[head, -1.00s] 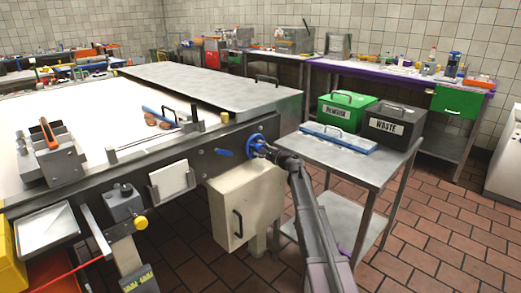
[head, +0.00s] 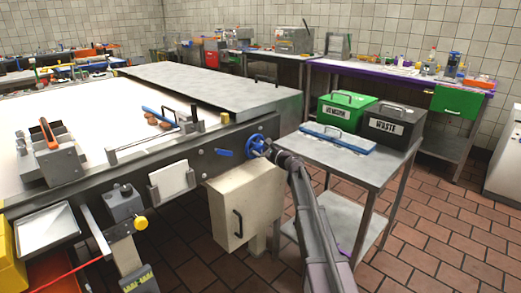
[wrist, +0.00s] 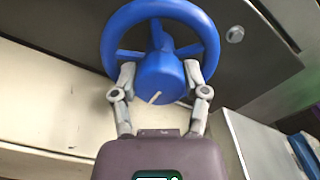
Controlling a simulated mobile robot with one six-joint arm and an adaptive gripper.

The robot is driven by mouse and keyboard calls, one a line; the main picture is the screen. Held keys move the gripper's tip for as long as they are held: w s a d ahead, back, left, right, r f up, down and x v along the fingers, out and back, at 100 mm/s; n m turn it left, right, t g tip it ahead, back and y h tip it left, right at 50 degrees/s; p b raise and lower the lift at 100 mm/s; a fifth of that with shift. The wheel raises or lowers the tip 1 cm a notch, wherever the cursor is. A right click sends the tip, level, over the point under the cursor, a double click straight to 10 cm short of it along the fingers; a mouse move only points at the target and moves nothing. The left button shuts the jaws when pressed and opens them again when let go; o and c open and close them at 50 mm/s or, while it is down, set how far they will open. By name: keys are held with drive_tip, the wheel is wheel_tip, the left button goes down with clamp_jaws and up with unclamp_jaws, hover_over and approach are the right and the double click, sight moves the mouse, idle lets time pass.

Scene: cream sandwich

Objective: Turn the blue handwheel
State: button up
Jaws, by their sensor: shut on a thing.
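The blue handwheel (head: 257,143) is on the front side of the long machine, near its right end. In the wrist view the blue handwheel (wrist: 207,28) shows its rim, spokes and a big round hub with a pale mark on its face. My gripper (wrist: 158,84) reaches in from below, one finger on each side of the hub, and is shut on it. In the head view my gripper (head: 270,150) is at the wheel's right side, and my arm hides part of the wheel there.
A blue lever (head: 224,153) sticks out just left of the wheel. A cream box (head: 224,205) with a dark handle hangs below. To the right, a metal side table (head: 345,160) carries a green box (head: 341,115), a dark waste box (head: 393,125) and a blue-edged tray (head: 337,138).

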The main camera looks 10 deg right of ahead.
drive_tip(key=shift+w+d, duration=0.1)
drive_tip(key=shift+w, duration=0.1)
drive_tip(key=o, duration=1.1)
drive_tip(key=shift+o, duration=0.2)
drive_tip(key=shift+s, duration=0.1)
drive_tip(key=shift+s, duration=0.15)
drive_tip(key=shift+s+d, duration=0.25)
drive_tip(key=shift+s, duration=0.15)
drive_tip(key=v, duration=1.1)
drive_tip(key=shift+w, duration=0.1)
